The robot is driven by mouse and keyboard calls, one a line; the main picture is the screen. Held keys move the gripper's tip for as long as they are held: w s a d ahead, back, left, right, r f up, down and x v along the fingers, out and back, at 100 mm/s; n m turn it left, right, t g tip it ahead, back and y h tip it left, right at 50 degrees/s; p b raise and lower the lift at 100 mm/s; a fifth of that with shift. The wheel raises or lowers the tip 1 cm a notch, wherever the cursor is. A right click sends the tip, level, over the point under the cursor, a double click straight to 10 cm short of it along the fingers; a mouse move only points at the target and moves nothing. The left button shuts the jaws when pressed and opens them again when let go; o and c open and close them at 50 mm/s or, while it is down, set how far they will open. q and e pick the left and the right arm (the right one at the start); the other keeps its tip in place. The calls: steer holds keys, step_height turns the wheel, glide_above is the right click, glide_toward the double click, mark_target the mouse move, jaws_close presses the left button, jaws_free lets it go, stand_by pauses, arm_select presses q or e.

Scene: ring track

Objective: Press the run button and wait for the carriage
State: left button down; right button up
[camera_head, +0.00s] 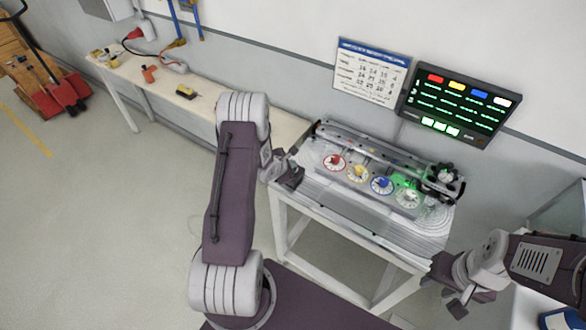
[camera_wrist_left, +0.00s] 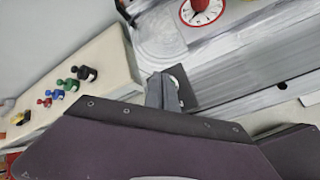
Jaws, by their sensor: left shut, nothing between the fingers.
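The ring track (camera_head: 330,190) lies on a white-framed table, with a row of red, yellow, blue and white dials (camera_head: 358,173) on it. A green glow (camera_head: 403,181) lies by the white dial. A dark part with a round face (camera_head: 443,177), perhaps the carriage, is at the track's right end. I cannot single out the run button. My left gripper (camera_head: 290,175) is shut and empty at the table's left edge, left of the red dial (camera_head: 334,162). That dial also shows in the left wrist view (camera_wrist_left: 201,11). My right gripper (camera_head: 452,287) is beyond the table's front right; its jaws are unclear.
A wall screen (camera_head: 460,105) shows coloured blocks and green lights. A calendar (camera_head: 371,73) hangs beside it. A long bench (camera_head: 225,110) along the wall holds small tools; several coloured pieces show there in the left wrist view (camera_wrist_left: 72,84).

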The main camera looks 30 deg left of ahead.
arm_select(q)
steer(key=shift+f, duration=0.35)
steer(key=shift+r, duration=0.1)
stand_by(0.4)
steer(key=shift+r+p, duration=0.8)
steer(key=shift+p, duration=0.05)
